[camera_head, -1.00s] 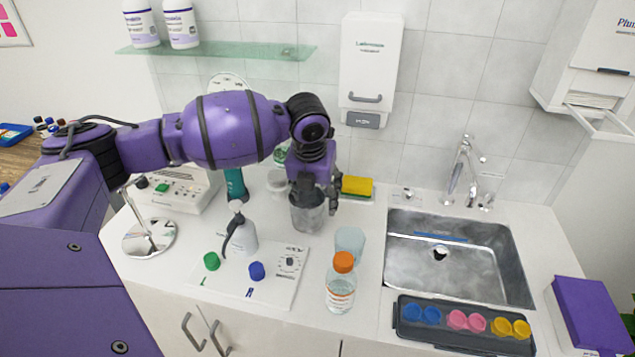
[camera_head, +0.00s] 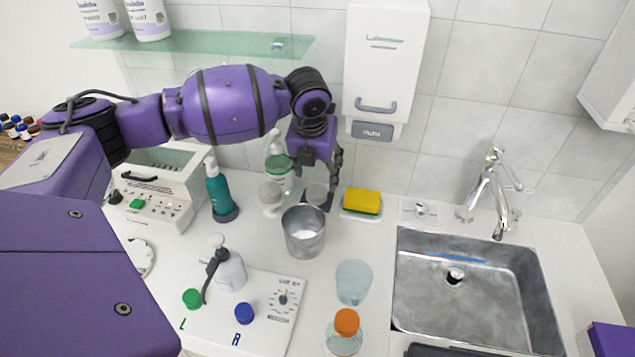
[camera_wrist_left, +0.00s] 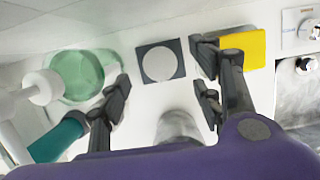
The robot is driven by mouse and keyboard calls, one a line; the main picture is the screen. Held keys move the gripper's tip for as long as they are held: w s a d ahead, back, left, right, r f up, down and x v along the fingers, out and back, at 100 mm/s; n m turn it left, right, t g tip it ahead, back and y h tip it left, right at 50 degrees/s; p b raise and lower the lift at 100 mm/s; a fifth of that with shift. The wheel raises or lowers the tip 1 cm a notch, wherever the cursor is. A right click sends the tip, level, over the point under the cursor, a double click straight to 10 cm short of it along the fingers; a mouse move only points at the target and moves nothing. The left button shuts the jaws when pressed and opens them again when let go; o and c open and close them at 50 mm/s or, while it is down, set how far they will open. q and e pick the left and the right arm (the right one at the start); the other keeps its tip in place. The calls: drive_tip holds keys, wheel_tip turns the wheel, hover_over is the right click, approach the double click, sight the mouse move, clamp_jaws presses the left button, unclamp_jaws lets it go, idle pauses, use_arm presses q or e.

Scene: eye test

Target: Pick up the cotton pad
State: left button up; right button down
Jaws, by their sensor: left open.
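The cotton pad (camera_wrist_left: 160,63) is a flat white disc on a dark square mat (camera_wrist_left: 147,48) in the left wrist view. My left gripper (camera_head: 318,184) is open, pointing down near the pad. In the left wrist view its fingers (camera_wrist_left: 160,84) stand apart on either side of the pad, with nothing between them. My right gripper is not in view.
The metal cup (camera_head: 303,240) stands close in front of the pad. A yellow sponge (camera_head: 362,201) is right of my gripper; a green soap bottle (camera_head: 277,165) and teal bottle (camera_head: 220,190) stand left. A clear beaker (camera_head: 353,281) and sink (camera_head: 470,290) lie front right.

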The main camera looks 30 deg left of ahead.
sight(315, 191)
use_arm(q)
drive_tip(key=f, duration=0.2)
drive_tip(key=shift+s+f, duration=0.3)
drive_tip(key=x, duration=0.4)
drive_tip(key=shift+a+r, duration=0.1)
drive_tip(key=shift+a, duration=0.05)
drive_tip(key=shift+f, duration=0.2)
drive_tip(key=shift+c, duration=0.3)
drive_tip(key=c, duration=0.6)
drive_tip(key=shift+c, duration=0.3)
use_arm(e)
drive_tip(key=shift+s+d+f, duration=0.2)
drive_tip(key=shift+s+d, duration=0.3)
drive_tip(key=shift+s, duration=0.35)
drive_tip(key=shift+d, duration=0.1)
